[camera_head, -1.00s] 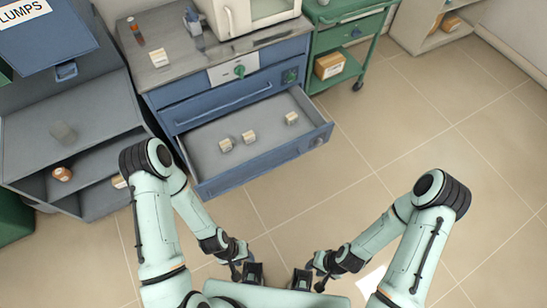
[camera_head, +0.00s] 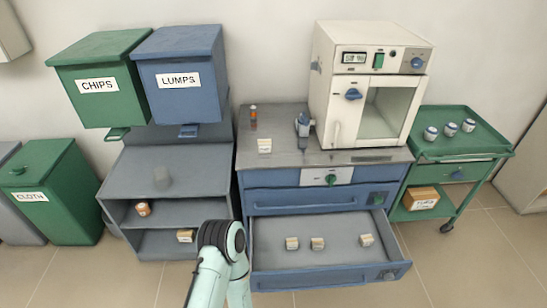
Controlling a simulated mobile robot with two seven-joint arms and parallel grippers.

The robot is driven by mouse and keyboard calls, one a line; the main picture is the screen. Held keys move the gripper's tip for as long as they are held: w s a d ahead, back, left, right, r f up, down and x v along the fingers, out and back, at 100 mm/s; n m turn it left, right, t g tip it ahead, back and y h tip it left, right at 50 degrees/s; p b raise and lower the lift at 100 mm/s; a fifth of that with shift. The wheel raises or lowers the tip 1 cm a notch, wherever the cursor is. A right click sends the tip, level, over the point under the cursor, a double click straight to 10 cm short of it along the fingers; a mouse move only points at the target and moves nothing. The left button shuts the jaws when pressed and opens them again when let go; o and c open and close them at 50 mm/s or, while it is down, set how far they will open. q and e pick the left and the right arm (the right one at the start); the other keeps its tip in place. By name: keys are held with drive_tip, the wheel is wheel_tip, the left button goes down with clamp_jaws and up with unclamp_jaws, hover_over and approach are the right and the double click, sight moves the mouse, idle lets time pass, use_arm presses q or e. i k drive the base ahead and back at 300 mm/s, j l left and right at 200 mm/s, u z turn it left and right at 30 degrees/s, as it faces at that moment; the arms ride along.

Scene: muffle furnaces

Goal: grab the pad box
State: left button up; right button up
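Several small pale boxes are in view, and their labels are too small to read, so I cannot tell which is the pad box. Three lie in the open drawer (camera_head: 340,270): a left box (camera_head: 292,243), a middle box (camera_head: 317,243) and a right box (camera_head: 366,240). Another small box (camera_head: 265,145) sits on the steel worktop (camera_head: 280,165). One more box (camera_head: 186,236) is on the grey shelf unit's lower shelf. Part of my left arm shows at the bottom, in front of the shelf unit. Neither gripper is in view.
A white furnace (camera_head: 370,85) stands on the worktop. A green cart (camera_head: 460,150) at right holds several jars on top and a cardboard box (camera_head: 421,198) below. Green CHIPS (camera_head: 98,80) and blue LUMPS (camera_head: 180,75) bins hang at left. The open drawer juts over the floor.

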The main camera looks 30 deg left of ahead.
sight(264, 145)
drive_tip(key=j+u, duration=0.15)
drive_tip(key=j, duration=0.3)
drive_tip(key=i+j+u, duration=0.15)
drive_tip(key=j, duration=0.3)
drive_tip(key=j+u, duration=0.2)
drive_tip(key=j, duration=0.3)
drive_tip(key=i+j+u, duration=0.15)
drive_tip(key=j, duration=0.25)
